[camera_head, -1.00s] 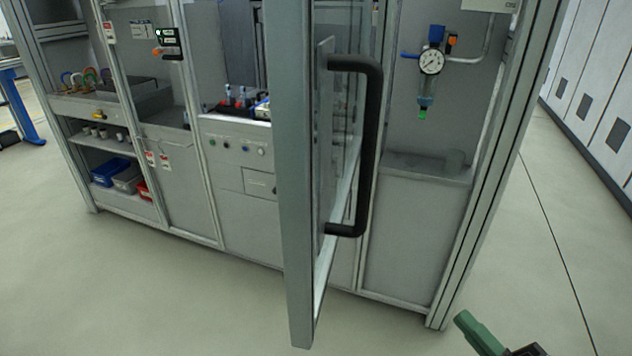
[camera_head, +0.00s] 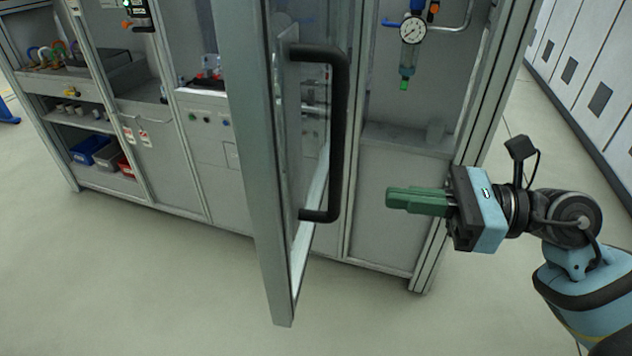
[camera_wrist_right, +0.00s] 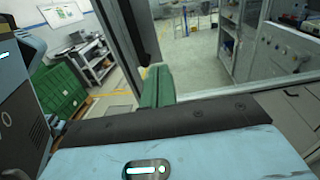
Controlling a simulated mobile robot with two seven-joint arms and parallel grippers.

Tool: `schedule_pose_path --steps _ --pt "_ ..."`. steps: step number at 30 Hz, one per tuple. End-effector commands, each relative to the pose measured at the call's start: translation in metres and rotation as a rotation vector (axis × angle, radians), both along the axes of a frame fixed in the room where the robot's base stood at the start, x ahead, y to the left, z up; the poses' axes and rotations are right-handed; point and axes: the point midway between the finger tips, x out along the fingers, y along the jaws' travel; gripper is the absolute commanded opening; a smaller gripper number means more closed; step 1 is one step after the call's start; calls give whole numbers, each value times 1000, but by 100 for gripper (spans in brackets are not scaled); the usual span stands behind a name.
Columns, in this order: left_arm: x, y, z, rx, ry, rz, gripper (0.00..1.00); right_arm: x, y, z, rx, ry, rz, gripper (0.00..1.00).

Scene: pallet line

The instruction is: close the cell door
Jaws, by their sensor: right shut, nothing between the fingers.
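The cell door (camera_head: 262,190) stands open, swung out from the cell toward me. It has a grey metal frame and a clear pane. Its black bar handle (camera_head: 338,135) is upright on the side facing right. My right gripper (camera_head: 390,198) has green fingers that are shut and empty. It points left, to the right of the handle's lower end, with a gap between. In the right wrist view, the green fingers (camera_wrist_right: 157,85) show in front of a dark upright bar and the door frame (camera_wrist_right: 122,45). My left gripper is not in view.
The grey cell (camera_head: 235,185) stands behind the door, with a pressure gauge (camera_head: 412,30) on its right panel. A shelf at left holds blue and red bins (camera_head: 90,150). Grey cabinets (camera_head: 590,75) line the far right. The floor in front is clear. A green crate (camera_wrist_right: 60,92) shows in the right wrist view.

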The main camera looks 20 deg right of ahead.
Motion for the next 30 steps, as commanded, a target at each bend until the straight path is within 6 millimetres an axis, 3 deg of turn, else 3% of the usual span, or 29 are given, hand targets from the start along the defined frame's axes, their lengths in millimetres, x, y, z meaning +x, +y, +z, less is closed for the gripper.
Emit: schedule_pose_path --steps 9,18,30 --pt "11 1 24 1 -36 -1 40 23 50 7 5 -7 3 0" --pt "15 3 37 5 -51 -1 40 45 93 5 4 -4 2 0" --pt "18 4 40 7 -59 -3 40 52 108 1 2 0 0 0"
